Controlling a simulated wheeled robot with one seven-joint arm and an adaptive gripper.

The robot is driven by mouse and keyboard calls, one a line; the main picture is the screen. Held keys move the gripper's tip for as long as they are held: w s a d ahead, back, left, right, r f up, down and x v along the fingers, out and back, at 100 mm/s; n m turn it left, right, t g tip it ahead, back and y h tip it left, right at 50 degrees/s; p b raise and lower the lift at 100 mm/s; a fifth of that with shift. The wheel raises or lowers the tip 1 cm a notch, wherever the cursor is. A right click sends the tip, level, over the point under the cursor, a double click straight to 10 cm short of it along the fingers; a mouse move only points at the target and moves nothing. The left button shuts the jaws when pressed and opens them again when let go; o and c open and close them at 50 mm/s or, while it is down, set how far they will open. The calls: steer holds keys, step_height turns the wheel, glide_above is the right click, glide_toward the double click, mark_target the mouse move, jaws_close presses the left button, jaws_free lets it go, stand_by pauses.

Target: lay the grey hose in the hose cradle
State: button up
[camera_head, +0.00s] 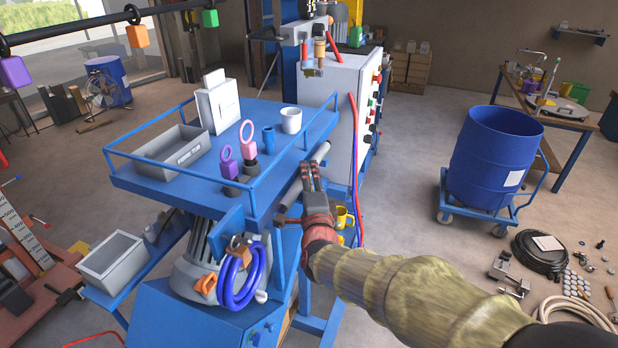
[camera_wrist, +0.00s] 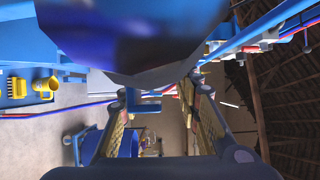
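My gripper (camera_head: 311,177) is beside the right edge of the blue table, its fingers pointing up. In the wrist view the two fingers (camera_wrist: 163,105) stand apart, with no hose visible between them. A short grey tube-like piece (camera_head: 321,152) shows just above the fingertips at the table edge. It may be the grey hose, and I cannot tell whether the gripper touches it. A darker grey end (camera_head: 282,213) shows below left of the gripper; I cannot tell if both belong to one piece. I cannot make out the hose cradle with certainty.
The railed blue table (camera_head: 150,185) holds a grey tray (camera_head: 172,150), a white box, cups and ring-handled tools. A coiled blue hose (camera_head: 232,290) hangs below it. A grey cabinet (camera_head: 335,105) stands behind. A blue drum (camera_head: 492,158) stands right on a dolly, with open floor between.

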steer(key=shift+o, duration=0.2)
steer(key=shift+r+p, duration=0.1)
steer(key=shift+p, duration=0.95)
steer(key=s+d+f+n+g, duration=0.1)
steer(key=s+d+n+g, duration=0.3)
steer(key=s+d, duration=0.3)
steer(key=s+d+f+n+g+h+b, duration=0.1)
steer(key=s+d+n+g, duration=0.3)
steer(key=s, duration=1.3)
steer(key=s+d+f+n+g+h, duration=0.1)
steer(key=s+d+n+g, duration=0.3)
steer(key=s+d+n, duration=0.4)
steer(key=s+d+f, duration=0.1)
steer(key=s, duration=0.4)
steer(key=shift+d+n+b, duration=0.3)
steer(key=shift+b, duration=0.05)
steer(key=shift+s+f, duration=0.1)
